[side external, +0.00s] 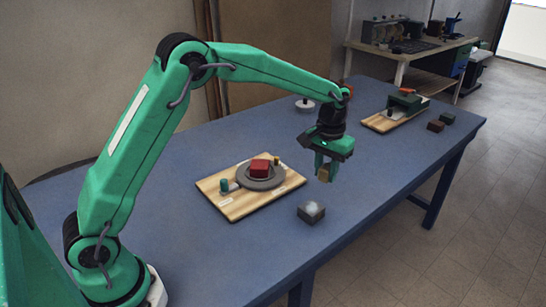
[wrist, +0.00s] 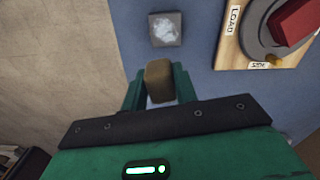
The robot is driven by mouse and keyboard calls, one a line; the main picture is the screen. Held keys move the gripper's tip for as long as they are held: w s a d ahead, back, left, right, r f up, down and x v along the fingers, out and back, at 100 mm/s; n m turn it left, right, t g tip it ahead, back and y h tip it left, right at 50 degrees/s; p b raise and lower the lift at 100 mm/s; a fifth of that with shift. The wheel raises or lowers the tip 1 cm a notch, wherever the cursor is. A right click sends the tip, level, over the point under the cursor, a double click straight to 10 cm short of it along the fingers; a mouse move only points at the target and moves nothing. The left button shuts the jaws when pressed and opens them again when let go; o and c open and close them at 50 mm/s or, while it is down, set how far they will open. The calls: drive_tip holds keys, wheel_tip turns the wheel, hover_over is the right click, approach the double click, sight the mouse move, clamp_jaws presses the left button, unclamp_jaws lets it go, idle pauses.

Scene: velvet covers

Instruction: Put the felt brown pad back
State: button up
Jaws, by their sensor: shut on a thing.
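My gripper (side external: 326,170) is shut on a small brown block (side external: 323,174), which looks like the felt brown pad. It holds the block above the blue table, to the right of the near wooden board. In the wrist view the brown pad (wrist: 159,79) sits between the green fingers, clear of the grey block. The near wooden board (side external: 240,206) carries a grey disc (side external: 247,183) with a red block (side external: 260,168) on it. The wrist view shows a label reading LOAD.
A grey block with a whitish top (side external: 311,211) stands on the table near the front edge. A second wooden board (side external: 380,124) with a dark green object lies farther back. A brown block (side external: 436,126) and a dark green block (side external: 447,118) sit beside it. A white round item (side external: 305,103) stands behind.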

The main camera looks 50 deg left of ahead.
drive_tip(key=d+m, duration=0.2)
drive_tip(key=d, duration=0.4)
hover_over(327, 198)
wheel_tip(327, 198, down, 8)
drive_tip(key=shift+r, duration=0.1)
drive_tip(key=shift+f, duration=2.1)
drive_tip(key=shift+f, duration=0.15)
drive_tip(key=o, duration=0.9)
drive_tip(key=shift+o, duration=0.2)
